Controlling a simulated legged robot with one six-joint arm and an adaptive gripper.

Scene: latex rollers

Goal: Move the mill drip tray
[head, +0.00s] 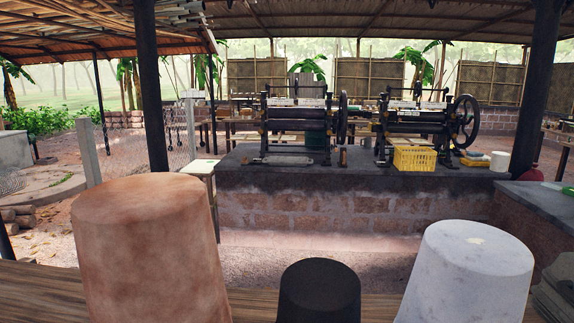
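Two dark roller mills with large handwheels stand on the dark top of a low brick platform, the left mill (297,117) and the right mill (415,125). A flat greyish piece (285,159) lies low at the front foot of the left mill. It may be the mill drip tray, but it is too small to tell for certain. The space beneath the right mill is partly hidden by a yellow crate (414,159). My gripper is not in view.
A wooden surface (50,290) in the foreground bears a terracotta pot (150,250), a black bucket (319,292) and a whitish bucket (468,275), all upside down. Dark posts (150,90) flank the view. Bare ground lies before the platform (340,210).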

